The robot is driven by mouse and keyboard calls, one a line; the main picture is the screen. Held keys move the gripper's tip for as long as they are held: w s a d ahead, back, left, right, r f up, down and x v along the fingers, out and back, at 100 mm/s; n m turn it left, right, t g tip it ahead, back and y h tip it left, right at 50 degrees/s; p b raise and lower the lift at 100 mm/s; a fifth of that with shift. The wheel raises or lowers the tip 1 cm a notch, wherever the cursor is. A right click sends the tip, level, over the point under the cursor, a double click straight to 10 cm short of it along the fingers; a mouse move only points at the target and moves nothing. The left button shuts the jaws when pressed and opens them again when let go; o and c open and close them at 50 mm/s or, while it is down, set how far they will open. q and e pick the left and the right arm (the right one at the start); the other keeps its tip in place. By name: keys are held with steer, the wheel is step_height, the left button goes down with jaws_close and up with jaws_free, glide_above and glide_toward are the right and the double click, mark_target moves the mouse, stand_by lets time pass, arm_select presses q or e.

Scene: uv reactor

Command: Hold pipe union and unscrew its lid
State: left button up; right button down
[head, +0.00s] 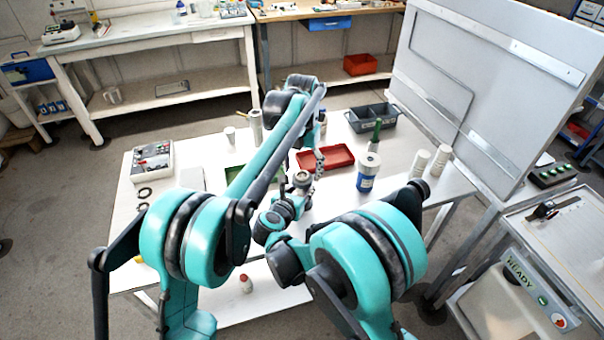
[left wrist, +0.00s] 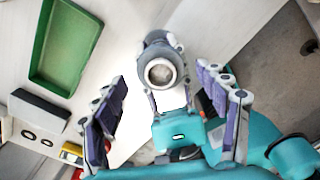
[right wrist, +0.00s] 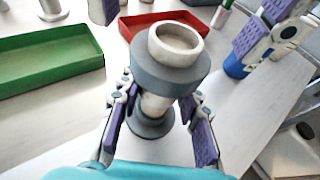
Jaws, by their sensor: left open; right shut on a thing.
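The pipe union (right wrist: 172,60) stands upright in the right wrist view, with a wide grey collar, a pale open ring on top and a grey flange below. My right gripper (right wrist: 155,105) is shut around its pale lower body. The union also shows end-on in the left wrist view (left wrist: 160,72) and small in the head view (head: 302,178). My left gripper (left wrist: 164,82) is open, its fingers spread on either side of the union and apart from it. I cannot tell which part is the lid. The left fingers also show at the top of the right wrist view.
A red tray (head: 341,154) lies behind the union and a green tray (left wrist: 43,72) to its left. A blue-and-white container (head: 367,174), white cylinders (head: 419,163) and a grey bin (head: 371,118) stand right and behind. A boxed device (head: 152,160) sits at the table's left.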

arm_select(q)
step_height(320, 180, up, 2)
steer(key=shift+r, duration=0.1)
steer(key=shift+c, duration=0.5)
steer(key=m, duration=0.7)
steer(key=shift+r, duration=0.25)
steer(key=m, duration=0.7)
steer(key=shift+r, duration=0.25)
steer(key=m, duration=0.7)
steer(key=shift+r, duration=0.25)
steer(key=m, duration=0.7)
steer(key=shift+r, duration=0.25)
steer(key=m, duration=0.5)
steer(key=shift+r, duration=0.2)
steer(key=m, duration=0.5)
steer(key=shift+r, duration=0.15)
steer(key=m, duration=0.6)
steer(key=shift+r+m, duration=0.25)
steer(key=shift+m, duration=0.15)
steer(key=m, duration=0.5)
steer(key=shift+r, duration=0.15)
steer(key=shift+f, duration=4)
